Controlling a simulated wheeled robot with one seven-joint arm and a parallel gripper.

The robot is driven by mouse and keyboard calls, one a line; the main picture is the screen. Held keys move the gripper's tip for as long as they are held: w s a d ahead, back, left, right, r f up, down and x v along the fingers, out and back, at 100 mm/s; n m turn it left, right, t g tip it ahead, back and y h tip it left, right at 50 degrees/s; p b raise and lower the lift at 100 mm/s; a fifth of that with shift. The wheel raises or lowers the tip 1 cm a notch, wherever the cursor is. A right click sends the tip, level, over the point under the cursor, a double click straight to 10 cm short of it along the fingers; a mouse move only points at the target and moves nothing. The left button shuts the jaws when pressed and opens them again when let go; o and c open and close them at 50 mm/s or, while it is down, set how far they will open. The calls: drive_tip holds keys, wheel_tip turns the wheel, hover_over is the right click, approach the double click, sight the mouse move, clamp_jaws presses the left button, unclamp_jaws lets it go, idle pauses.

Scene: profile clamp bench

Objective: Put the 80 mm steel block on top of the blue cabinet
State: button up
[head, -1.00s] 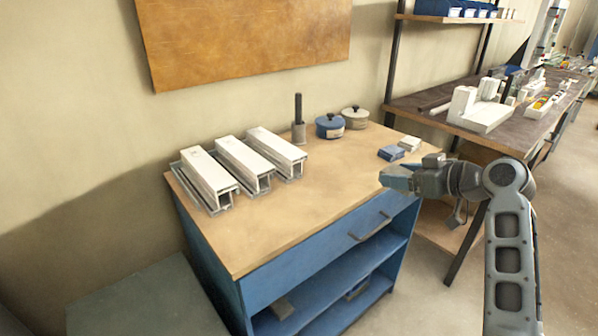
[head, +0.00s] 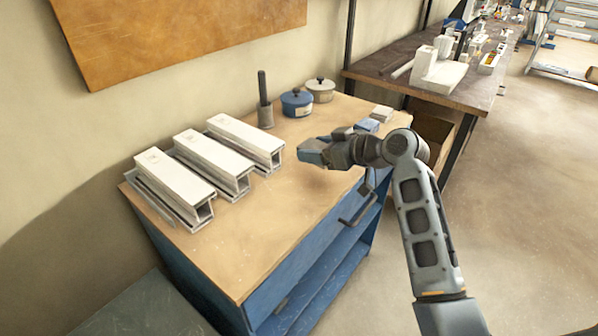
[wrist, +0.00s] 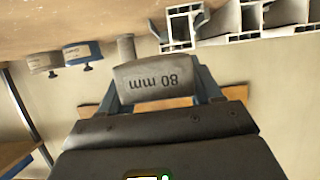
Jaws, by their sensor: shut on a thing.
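The 80 mm steel block (wrist: 157,82) is grey and marked "80 mm", upside down in the wrist view. My gripper (wrist: 155,88) is shut on it, one blue finger at each side. In the head view my gripper (head: 312,151) is over the right part of the wooden top (head: 240,245) of the blue cabinet (head: 312,240). The block is hard to make out there behind the blue finger. The gap between block and top cannot be judged exactly.
Three white profiles on grey holders (head: 208,162) fill the left of the top. A dark upright rod in a grey base (head: 264,103), a blue pot (head: 297,102), a cream pot (head: 320,90) and small boxes (head: 372,122) stand at the back. The front middle is clear.

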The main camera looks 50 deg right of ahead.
sight(300, 184)
drive_tip(key=a, duration=0.1)
drive_tip(key=w+a+f, duration=0.2)
drive_tip(key=shift+a+f+p, duration=0.2)
drive_tip(key=shift+a+p, duration=0.1)
drive_tip(key=shift+f, duration=2)
drive_tip(key=shift+f, duration=0.2)
drive_tip(key=o, duration=1.4)
drive_tip(key=shift+o, duration=0.2)
drive_tip(key=shift+r, duration=0.1)
